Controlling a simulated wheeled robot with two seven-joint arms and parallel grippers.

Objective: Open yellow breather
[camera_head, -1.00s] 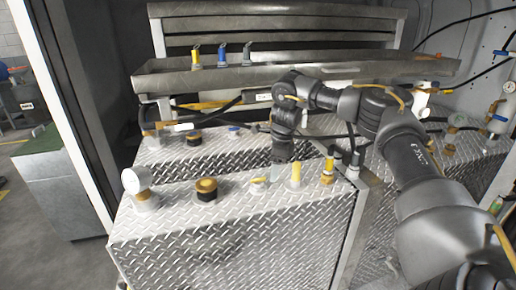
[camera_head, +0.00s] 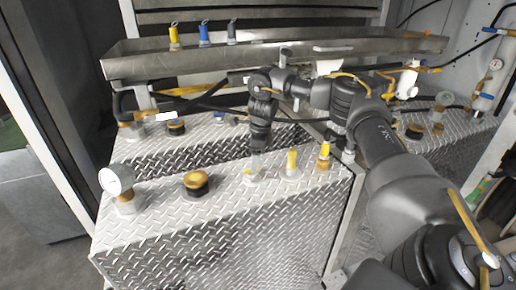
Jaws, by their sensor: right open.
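Several fittings stand on the front diamond-plate tank (camera_head: 225,235). They include a round yellow-and-black cap (camera_head: 196,183), a low fitting with a little yellow (camera_head: 252,177), a taller yellow-topped fitting (camera_head: 291,162) and a brass fitting with a yellow top (camera_head: 324,156). I cannot tell for certain which of these is the yellow breather. My right gripper (camera_head: 256,164) points down, open, directly over the low fitting. Its fingertips are small and partly blend with the fitting, so contact cannot be told. My left gripper is not in view.
A white-faced gauge (camera_head: 116,181) stands at the tank's left. A second tank behind carries more fittings, including a dark cap (camera_head: 176,127). A metal trough (camera_head: 270,63) with yellow, blue and dark nozzles runs across the back. Pipes and valves line the right wall.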

